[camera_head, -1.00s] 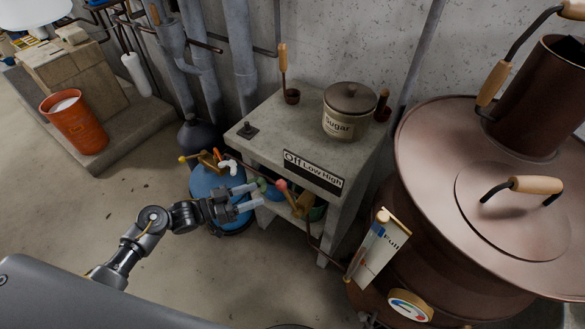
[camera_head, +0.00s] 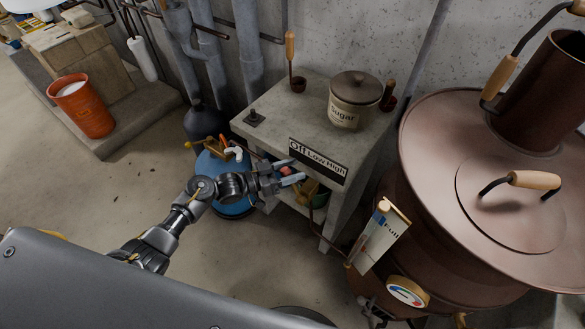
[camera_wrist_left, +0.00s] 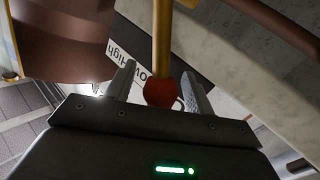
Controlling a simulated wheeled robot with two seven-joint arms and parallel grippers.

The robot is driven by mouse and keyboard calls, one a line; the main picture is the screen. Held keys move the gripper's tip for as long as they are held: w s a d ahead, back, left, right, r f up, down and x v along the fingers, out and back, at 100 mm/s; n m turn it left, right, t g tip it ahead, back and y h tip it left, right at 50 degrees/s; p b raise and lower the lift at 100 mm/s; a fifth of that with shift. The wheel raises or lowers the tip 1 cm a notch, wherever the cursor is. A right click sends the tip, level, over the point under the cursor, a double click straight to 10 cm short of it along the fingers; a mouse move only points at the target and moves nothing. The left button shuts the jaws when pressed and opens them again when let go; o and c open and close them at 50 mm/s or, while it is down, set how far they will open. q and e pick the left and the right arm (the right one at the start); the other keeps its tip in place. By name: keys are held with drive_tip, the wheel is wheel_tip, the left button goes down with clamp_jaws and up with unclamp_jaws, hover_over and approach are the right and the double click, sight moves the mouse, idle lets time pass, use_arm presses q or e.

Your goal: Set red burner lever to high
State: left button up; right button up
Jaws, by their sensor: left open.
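The red burner lever ends in a round red knob (camera_head: 286,170), near the "Off" end of the "Off Low High" label (camera_head: 318,161) on the stone table's front. In the left wrist view the red knob (camera_wrist_left: 160,90) sits on a brass rod (camera_wrist_left: 162,40). My left gripper (camera_head: 297,170) is open, with its two fingers on either side of the knob. In the wrist view a gap shows between the left finger and the knob; contact on the right is unclear. My right gripper is not in view.
A stone table (camera_head: 285,110) holds a sugar jar (camera_head: 355,100) and a wooden-handled ladle (camera_head: 291,60). A large copper still (camera_head: 430,140) stands close on the right, with a card (camera_head: 383,236) before it. A blue tank (camera_head: 215,170) is behind my left arm.

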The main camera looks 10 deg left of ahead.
use_arm(q)
drive_tip(key=shift+d, duration=0.1)
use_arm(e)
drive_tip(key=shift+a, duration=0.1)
use_arm(q)
drive_tip(key=c, duration=0.3)
clamp_jaws()
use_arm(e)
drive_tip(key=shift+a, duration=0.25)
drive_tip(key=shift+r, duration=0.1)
